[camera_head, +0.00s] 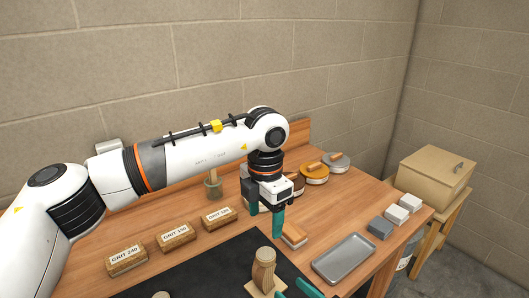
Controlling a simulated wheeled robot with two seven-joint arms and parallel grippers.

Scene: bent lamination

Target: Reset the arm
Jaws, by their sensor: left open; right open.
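My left arm reaches in from the left across the back of the table. Its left gripper (264,222) points down with its teal fingers apart and nothing seen between them. It is above the table behind the black mat, near a small wood-topped block (293,235). Of my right gripper (294,287), only teal fingertips show at the bottom edge, apart from each other. They are just right of a light wooden piece (263,269) standing on the black mat (205,272). The rest of the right arm is out of the picture.
Wooden blocks marked GRIT 240 (127,259), GRIT 150 (176,237) and another grit label (218,216) stand on the table at left. A grey tray (344,259) lies at right, with small blocks (396,214) beyond. Round lidded tins (314,175) stand at the back.

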